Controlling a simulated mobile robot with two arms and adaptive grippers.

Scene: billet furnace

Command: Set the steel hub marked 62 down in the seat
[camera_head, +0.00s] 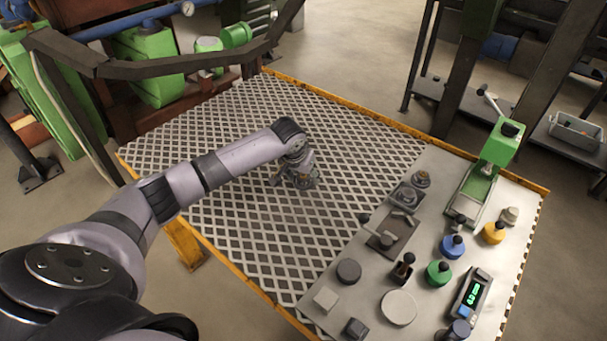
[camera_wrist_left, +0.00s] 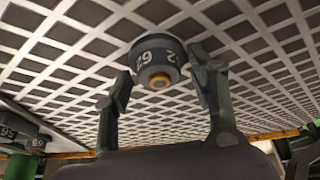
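The steel hub marked 62 (camera_wrist_left: 157,60) is a dark grey ring with white digits and a brass-coloured centre. In the left wrist view its digits are upside down. My left gripper (camera_head: 303,178) is over the diamond grating, and its two fingers (camera_wrist_left: 160,68) close in on both sides of the hub. In the head view the hub is largely hidden by the gripper, and I cannot tell whether it touches the grating. I cannot tell for certain which fixture holds the seat. My right gripper is not in view.
A grey plate (camera_head: 450,175) on the table's right carries small fixtures, a green press (camera_head: 499,150), coloured knobs and a display (camera_head: 474,292).

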